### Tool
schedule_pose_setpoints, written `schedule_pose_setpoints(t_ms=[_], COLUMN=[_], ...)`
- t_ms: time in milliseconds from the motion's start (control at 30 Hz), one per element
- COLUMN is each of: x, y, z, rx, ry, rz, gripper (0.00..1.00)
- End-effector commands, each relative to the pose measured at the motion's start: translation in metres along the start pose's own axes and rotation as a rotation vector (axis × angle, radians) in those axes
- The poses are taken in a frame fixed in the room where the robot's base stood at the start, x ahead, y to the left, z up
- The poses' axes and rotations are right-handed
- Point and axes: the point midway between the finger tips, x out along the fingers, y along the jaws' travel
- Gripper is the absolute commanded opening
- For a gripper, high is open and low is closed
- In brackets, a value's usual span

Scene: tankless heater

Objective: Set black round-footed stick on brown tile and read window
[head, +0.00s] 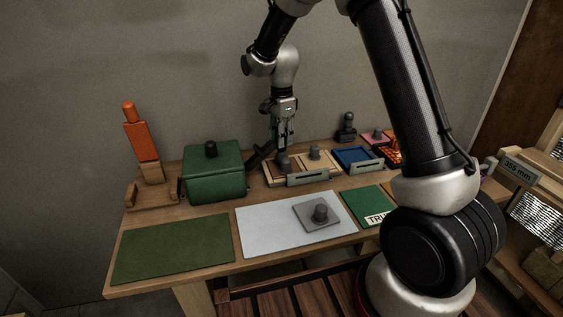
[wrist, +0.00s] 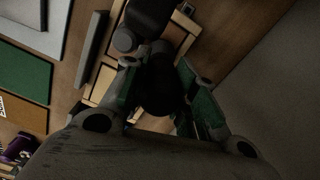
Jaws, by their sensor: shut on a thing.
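My gripper (head: 283,143) is low over the tray at the back middle of the table. In the wrist view my gripper (wrist: 158,95) is shut on a dark stick (wrist: 160,85), seen end-on between the green-padded fingers. Its foot is hidden, and I cannot tell whether it touches the tile below. The brown tile (head: 272,172) lies in the left part of the tray, partly covered by a dark knob (head: 285,164). Another dark shape (head: 259,154) leans left of my gripper. A label or window to the right (head: 521,170) reads "355 mm".
A green box (head: 214,172) stands left of the tray. A black stamp-like piece (head: 346,129) stands behind. The dark green mat (head: 172,250) is clear.

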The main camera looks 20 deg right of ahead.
Motion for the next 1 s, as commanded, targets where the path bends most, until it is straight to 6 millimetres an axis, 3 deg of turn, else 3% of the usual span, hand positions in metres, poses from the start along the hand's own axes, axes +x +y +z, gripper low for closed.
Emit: schedule_pose_setpoints(t_ms=[1000], x=[0.0074], y=[-0.0001], z=[0.0000], rx=[0.000], ry=[0.000], rz=[0.000], gripper=[0.00])
